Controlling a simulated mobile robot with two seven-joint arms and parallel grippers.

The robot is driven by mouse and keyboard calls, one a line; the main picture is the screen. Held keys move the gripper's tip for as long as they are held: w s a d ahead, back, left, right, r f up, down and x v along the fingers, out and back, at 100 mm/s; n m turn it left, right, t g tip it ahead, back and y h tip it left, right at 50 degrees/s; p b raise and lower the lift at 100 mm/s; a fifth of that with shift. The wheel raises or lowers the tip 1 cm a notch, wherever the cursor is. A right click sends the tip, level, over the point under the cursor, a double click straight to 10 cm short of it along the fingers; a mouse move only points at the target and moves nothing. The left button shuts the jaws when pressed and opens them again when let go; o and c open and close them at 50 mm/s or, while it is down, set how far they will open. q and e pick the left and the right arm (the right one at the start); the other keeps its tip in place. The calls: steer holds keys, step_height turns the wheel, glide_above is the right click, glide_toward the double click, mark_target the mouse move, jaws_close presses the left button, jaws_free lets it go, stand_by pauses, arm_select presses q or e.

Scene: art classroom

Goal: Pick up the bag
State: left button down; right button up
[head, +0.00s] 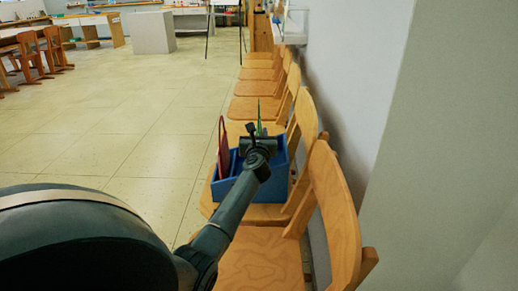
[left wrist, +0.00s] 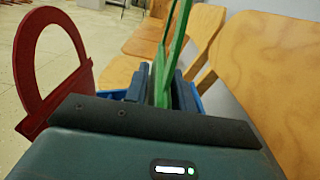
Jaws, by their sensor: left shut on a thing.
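A green, thin, handle-like piece (head: 259,112), which looks like part of a bag, stands upright above a blue box (head: 230,190) on a chair seat. My left gripper (head: 257,134) reaches in from the left, over the box. In the left wrist view its two fingers (left wrist: 158,88) are shut on the green piece (left wrist: 172,48), one on each side. A red flat piece with a looped handle (head: 222,150) stands at the box's left; it also shows in the left wrist view (left wrist: 68,95), apart from the fingers. The lower part of the green piece is hidden. My right gripper is not in view.
Wooden chairs (head: 340,215) stand in a row along the wall (head: 345,105) on the right. The tiled floor (head: 120,120) to the left is open. Tables, more chairs (head: 30,55) and a white block (head: 152,33) stand farther back.

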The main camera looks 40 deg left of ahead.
mark_target(259, 107)
arm_select(q)
steer(key=shift+r, duration=0.1)
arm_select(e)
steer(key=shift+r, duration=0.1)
arm_select(q)
steer(key=shift+r, duration=0.25)
step_height(259, 107, up, 3)
steer(key=p, duration=0.2)
steer(key=shift+p, duration=0.35)
step_height(259, 107, up, 6)
steer(key=p, duration=0.3)
steer(key=shift+f+p, duration=0.25)
steer(key=shift+p, duration=0.15)
steer(key=shift+r, duration=0.5)
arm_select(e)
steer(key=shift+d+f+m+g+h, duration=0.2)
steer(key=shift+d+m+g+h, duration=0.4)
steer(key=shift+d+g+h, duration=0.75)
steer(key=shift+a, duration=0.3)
